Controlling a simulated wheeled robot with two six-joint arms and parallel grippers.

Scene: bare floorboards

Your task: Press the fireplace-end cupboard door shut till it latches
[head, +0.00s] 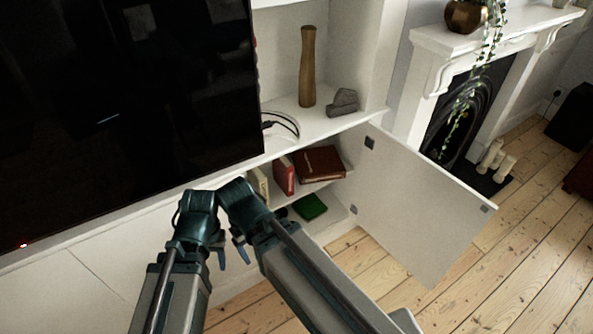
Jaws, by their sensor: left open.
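The fireplace-end cupboard door (418,205) is a white panel standing wide open in the head view. It is hinged at the cupboard's right end and swings out over the floorboards. Two dark hinges show at its left edge. My left gripper (218,256) is open and empty, to the left of the cupboard opening and well apart from the door. Part of it is hidden by my arm. My right arm comes in from the lower right, with its wrist (243,206) close beside the left one. Its fingers are mostly hidden.
Books (320,163) and a green item (310,207) lie inside the cupboard. Above stand a wooden vase (307,67), a grey ornament (342,102) and a large black television (130,100). The fireplace (465,105) and candles (497,160) are beyond the door. Floor right of the door is clear.

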